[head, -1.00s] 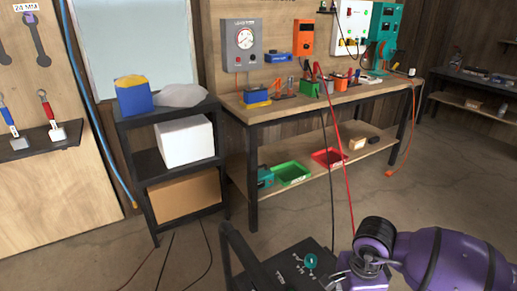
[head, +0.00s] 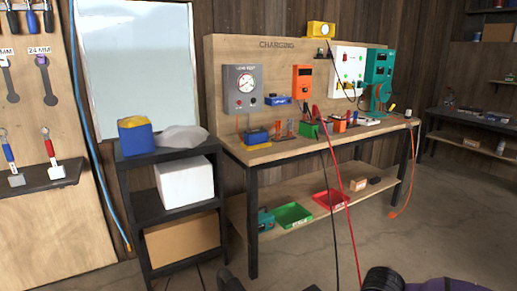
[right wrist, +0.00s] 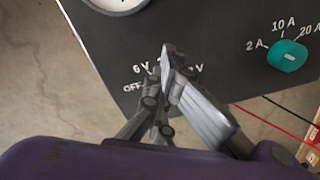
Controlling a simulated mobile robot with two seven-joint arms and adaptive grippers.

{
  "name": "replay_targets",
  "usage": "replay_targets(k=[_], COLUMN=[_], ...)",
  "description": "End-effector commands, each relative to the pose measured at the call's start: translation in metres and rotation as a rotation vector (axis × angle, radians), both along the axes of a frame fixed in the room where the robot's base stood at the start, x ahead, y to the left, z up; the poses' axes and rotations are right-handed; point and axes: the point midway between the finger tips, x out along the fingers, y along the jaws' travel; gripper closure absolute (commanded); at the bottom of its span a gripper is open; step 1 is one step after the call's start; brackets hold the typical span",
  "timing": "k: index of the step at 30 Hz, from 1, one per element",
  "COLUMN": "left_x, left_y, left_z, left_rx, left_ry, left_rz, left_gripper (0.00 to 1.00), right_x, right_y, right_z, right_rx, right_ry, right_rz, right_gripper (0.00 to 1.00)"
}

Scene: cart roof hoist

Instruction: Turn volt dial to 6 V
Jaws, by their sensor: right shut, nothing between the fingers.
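In the right wrist view my right gripper (right wrist: 169,62) is shut and empty, over the dark control panel (right wrist: 215,75). Its fingers lie across the volt scale, between the 6 V label (right wrist: 141,68) and a partly covered V label on the right. The OFF label (right wrist: 132,88) shows left of the fingers. The volt dial itself is hidden behind the gripper, so its setting and any contact cannot be told. A teal amp dial (right wrist: 288,56) sits to the right, with 2 A, 10 A and 20 A marks. My left gripper is not in view.
A round white gauge (right wrist: 118,2) is cut off at the panel's top. Red and black cables run at the right. In the head view a workbench (head: 300,147) and a black shelf (head: 165,157) stand ahead, with bare concrete floor (head: 430,220) at the right.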

Motion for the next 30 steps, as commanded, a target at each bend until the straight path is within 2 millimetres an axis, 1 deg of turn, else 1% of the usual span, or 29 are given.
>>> replay_targets(k=[1, 8, 15, 30], left_x=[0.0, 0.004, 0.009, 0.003], left_y=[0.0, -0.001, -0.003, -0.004], left_z=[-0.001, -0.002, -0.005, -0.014], left_rx=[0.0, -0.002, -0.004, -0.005], left_ry=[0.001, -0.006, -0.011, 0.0], left_rz=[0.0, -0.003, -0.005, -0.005], left_gripper=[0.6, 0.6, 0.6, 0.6], right_x=[-0.008, -0.006, -0.001, 0.016], right_y=[-0.003, -0.003, -0.002, -0.003], right_z=[-0.009, -0.009, -0.01, -0.008], right_rx=[-0.007, -0.01, -0.011, -0.012], right_ry=[0.022, 0.022, 0.02, 0.016], right_rz=[-0.003, -0.005, -0.005, -0.005], right_gripper=[1.0, 1.0, 1.0, 1.0])
